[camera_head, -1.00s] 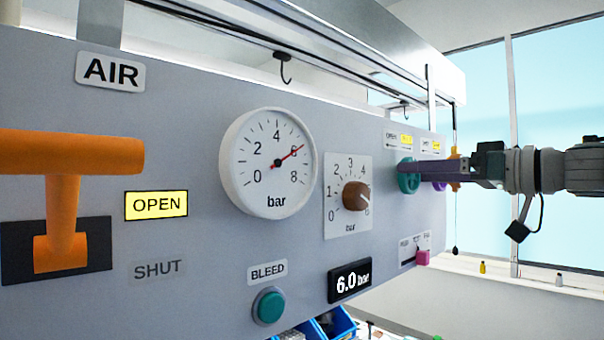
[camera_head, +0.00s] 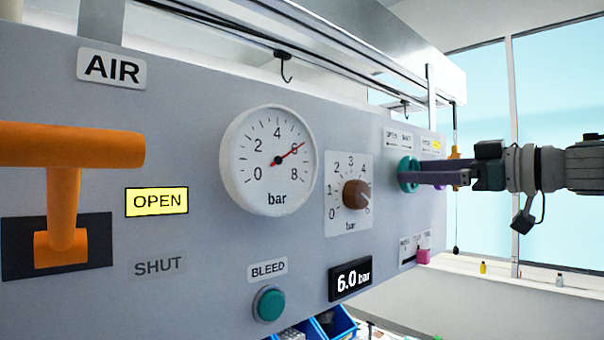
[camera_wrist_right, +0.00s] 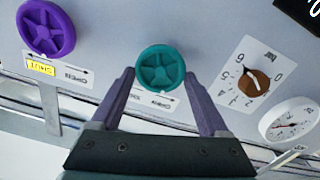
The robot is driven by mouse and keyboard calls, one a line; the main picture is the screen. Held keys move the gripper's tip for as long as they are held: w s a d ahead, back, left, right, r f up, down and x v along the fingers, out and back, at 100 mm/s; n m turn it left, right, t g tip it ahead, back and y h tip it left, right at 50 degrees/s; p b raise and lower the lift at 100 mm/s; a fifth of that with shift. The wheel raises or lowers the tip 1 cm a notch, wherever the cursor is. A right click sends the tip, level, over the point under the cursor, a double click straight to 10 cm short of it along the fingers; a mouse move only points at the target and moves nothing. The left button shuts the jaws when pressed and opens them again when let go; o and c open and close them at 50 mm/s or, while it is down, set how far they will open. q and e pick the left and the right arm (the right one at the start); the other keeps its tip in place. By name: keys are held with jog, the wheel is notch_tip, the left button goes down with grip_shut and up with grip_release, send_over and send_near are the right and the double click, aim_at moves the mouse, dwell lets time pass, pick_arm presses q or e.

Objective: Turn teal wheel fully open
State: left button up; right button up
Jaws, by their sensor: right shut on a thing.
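The teal wheel (camera_head: 405,168) is a spoked handwheel on the right part of the grey panel. It shows whole between my right fingertips in the wrist view (camera_wrist_right: 160,68). My right gripper (camera_head: 414,178) comes from the right and is shut on the wheel's rim, one finger on each side. The OPEN and SHUT labels of the teal wheel (camera_head: 398,137) are both unlit. My left gripper is not in view.
A purple wheel (camera_wrist_right: 46,27) sits beside the teal one, its SHUT label (camera_wrist_right: 40,68) lit yellow. A brown knob (camera_head: 356,195), a gauge (camera_head: 268,185) and an orange lever (camera_head: 62,200) are on the same panel. A pink slider (camera_head: 423,256) is below the wheels.

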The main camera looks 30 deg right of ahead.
jog(key=shift+f+n+b, duration=0.2)
jog(key=shift+n+b, duration=1.65)
jog(key=shift+n, duration=3.2)
jog(key=shift+f+n+b, duration=0.2)
jog(key=shift+n+b, duration=1.6)
jog(key=shift+n, duration=3.3)
jog(key=shift+f+n+b, duration=0.2)
jog(key=shift+n+b, duration=1.65)
jog(key=shift+n, duration=3.2)
